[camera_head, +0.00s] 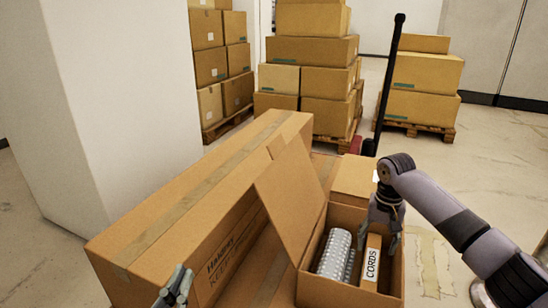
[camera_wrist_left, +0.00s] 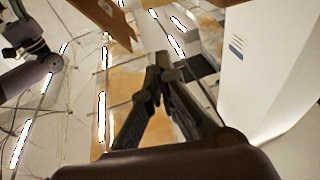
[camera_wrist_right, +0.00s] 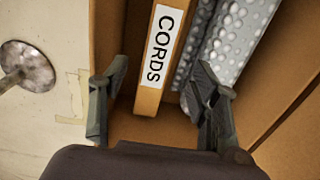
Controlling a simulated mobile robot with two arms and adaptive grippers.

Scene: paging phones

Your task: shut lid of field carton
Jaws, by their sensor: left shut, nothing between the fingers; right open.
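The field carton (camera_head: 318,286) stands open at the lower right of the head view. Its lid (camera_head: 285,197) is raised and leans up on the left side. Inside are a bubble-wrap roll (camera_head: 336,252) and a narrow box marked CORDS (camera_head: 371,262); both also show in the right wrist view. My right gripper (camera_head: 388,236) is open over the carton's right part, fingers pointing down; in its wrist view (camera_wrist_right: 158,95) the CORDS box lies beyond the fingers. My left gripper (camera_head: 177,287) is shut and empty, beside the long carton, left of the field carton; its fingers meet in the left wrist view (camera_wrist_left: 160,68).
A long taped carton (camera_head: 190,200) lies left of the field carton. Another box (camera_head: 353,178) sits right behind it. Stacked cartons on pallets (camera_head: 310,80) and a black upright handle (camera_head: 391,80) stand farther back. A white pillar (camera_head: 120,110) rises at left. Floor at right is open.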

